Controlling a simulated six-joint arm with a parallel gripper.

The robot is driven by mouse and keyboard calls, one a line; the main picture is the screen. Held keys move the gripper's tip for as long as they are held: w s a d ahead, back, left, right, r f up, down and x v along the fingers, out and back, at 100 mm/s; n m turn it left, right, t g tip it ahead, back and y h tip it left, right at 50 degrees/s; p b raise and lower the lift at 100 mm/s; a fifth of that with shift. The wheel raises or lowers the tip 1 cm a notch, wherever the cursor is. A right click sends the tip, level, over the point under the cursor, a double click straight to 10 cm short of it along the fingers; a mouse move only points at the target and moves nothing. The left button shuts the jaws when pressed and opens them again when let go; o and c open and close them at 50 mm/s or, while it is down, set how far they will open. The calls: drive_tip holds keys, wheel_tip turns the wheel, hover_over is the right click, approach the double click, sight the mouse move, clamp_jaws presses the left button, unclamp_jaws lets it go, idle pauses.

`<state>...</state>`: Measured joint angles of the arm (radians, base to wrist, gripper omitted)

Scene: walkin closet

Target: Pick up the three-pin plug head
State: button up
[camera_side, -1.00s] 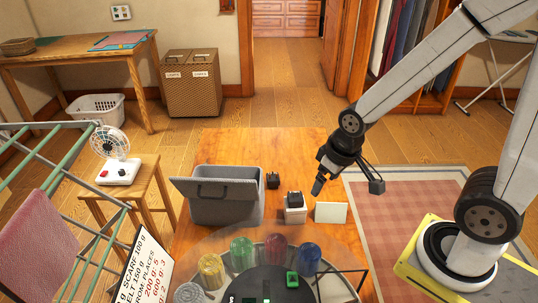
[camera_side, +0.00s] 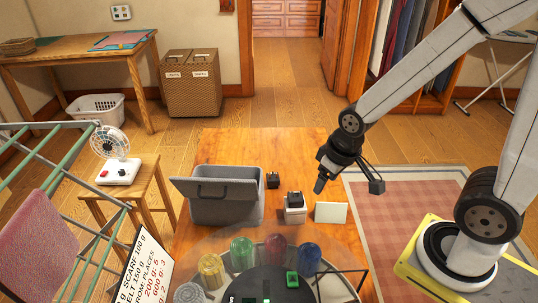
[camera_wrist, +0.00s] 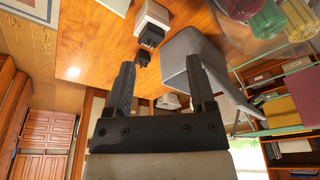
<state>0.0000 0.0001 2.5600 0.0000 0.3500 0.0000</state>
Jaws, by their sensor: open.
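Two small black plug-like blocks are on the wooden table. One black block (camera_side: 273,180) lies on the tabletop right of the grey bin; it also shows in the wrist view (camera_wrist: 142,60). My gripper (camera_side: 347,184) is open and empty, above the table's right edge, right of both blocks. Its fingers (camera_wrist: 160,70) are spread in the wrist view.
A grey lidded bin (camera_side: 226,208) stands left of the blocks. Coloured jars, including a green one (camera_side: 242,254), stand on a round tray in front. Bare tabletop (camera_side: 262,147) lies behind.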

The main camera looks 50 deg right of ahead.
drive_tip(key=shift+r, duration=0.15)
wheel_tip(320, 180, up, 4)
drive_tip(key=m+t+y, duration=0.6)
drive_tip(key=m+y, duration=0.4)
drive_tip(key=m, duration=1.6)
hover_over(277, 174)
drive_tip(key=s+d, duration=0.2)
drive_tip(key=d, duration=0.3)
drive_tip(key=f, duration=2)
drive_tip(key=shift+s+a+f, duration=0.15)
drive_tip(key=shift+s+a, duration=0.1)
drive_tip(key=shift+f, duration=0.35)
drive_tip(key=shift+x, duration=1.3)
